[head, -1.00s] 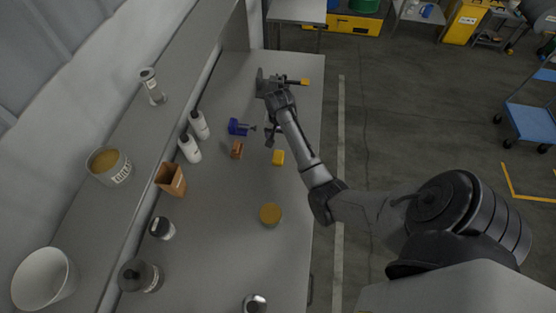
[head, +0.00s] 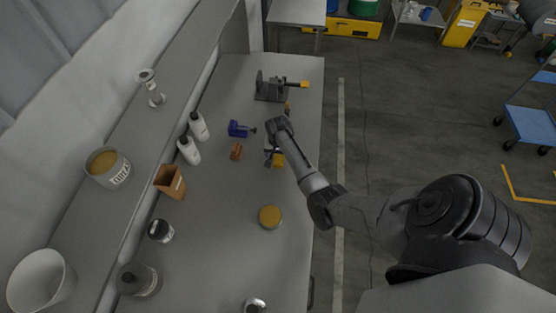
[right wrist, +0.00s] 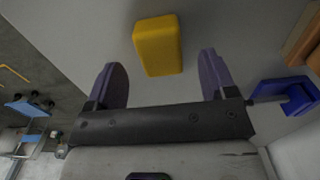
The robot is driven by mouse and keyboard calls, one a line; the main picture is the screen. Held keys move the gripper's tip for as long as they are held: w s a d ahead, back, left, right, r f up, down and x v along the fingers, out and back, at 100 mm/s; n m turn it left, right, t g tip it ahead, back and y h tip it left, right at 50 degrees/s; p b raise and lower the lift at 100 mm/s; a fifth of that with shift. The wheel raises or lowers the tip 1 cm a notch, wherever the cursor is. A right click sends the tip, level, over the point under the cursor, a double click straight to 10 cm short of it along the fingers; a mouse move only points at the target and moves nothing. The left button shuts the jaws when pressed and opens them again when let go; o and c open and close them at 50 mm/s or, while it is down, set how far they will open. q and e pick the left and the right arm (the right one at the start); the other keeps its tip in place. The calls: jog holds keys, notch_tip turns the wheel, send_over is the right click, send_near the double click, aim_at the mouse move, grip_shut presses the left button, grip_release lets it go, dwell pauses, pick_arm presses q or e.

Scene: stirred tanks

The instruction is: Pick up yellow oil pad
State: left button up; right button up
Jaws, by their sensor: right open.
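The yellow oil pad (head: 279,161) lies on the grey workbench, partly hidden by my right gripper in the head view. In the right wrist view the pad (right wrist: 157,45) is a rounded yellow block just beyond the fingertips, roughly midway between the two fingers and not held. My right gripper (head: 271,157) hangs over the bench at the pad. It is open and empty, and both fingers show apart in the right wrist view (right wrist: 163,75). My left gripper is not in view.
A blue clamp (head: 238,129) and a brown block (head: 236,151) lie left of the pad. White bottles (head: 190,150), a brown box (head: 171,181) and a yellow-topped round tin (head: 270,216) stand nearby. A dark device (head: 270,88) stands at the far end.

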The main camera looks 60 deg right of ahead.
notch_tip(320, 180, down, 2)
jog(key=shift+f, duration=0.15)
jog(key=c, duration=1)
